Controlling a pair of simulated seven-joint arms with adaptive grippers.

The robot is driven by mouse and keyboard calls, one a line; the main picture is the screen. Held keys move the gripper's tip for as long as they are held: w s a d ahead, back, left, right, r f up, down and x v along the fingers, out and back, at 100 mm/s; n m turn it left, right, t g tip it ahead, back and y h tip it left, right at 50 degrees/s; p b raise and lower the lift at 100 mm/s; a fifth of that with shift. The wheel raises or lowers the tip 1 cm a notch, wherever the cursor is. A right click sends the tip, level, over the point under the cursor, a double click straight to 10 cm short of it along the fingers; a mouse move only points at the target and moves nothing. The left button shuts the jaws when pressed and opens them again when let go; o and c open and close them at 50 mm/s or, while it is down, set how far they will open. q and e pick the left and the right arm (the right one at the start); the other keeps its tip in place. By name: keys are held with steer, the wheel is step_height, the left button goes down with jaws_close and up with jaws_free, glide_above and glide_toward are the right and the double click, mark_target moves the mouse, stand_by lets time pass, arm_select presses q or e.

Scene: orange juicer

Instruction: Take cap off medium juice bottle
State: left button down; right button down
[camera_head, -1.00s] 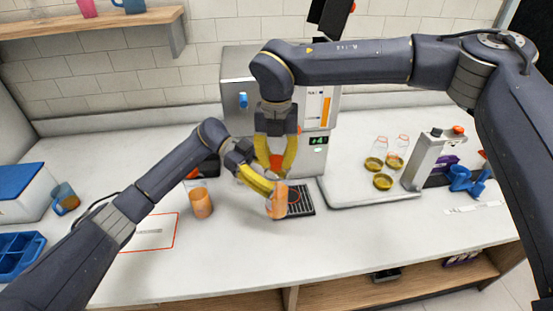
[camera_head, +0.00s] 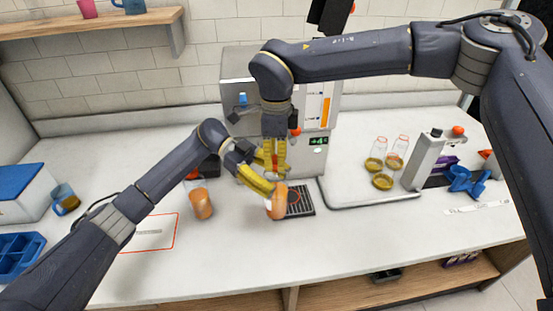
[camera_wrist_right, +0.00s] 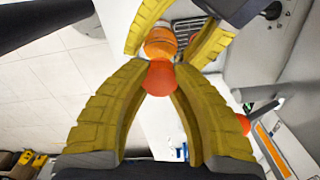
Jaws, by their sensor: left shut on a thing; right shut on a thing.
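The orange juice bottle (camera_head: 277,205) is upright in front of the juicer, held from the side by my left gripper (camera_head: 270,188), which is shut on it. My right gripper (camera_head: 274,168) comes down from above with its yellow fingers close together. In the right wrist view, its fingers (camera_wrist_right: 158,88) are shut on the red-orange cap (camera_wrist_right: 158,75). The bottle (camera_wrist_right: 160,41) shows just beyond the cap there, between the left gripper's fingers. I cannot tell whether the cap still touches the bottle's neck.
A second orange container (camera_head: 201,205) stands at left near a red-outlined rectangle (camera_head: 150,234). The juicer (camera_head: 318,150) stands behind the grippers, with a black drip grate (camera_head: 299,203). Clear bottles (camera_head: 402,145) and yellow-brown lids (camera_head: 382,182) are on the right. The front counter is clear.

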steer(key=n, duration=0.4)
steer(key=shift+n, duration=0.4)
steer(key=n, duration=0.8)
steer(key=shift+n, duration=0.4)
steer(key=n, duration=0.3)
steer(key=shift+a, duration=0.1)
steer(key=shift+r, duration=0.5)
steer(key=shift+r, duration=0.4)
steer(key=shift+r, duration=0.25)
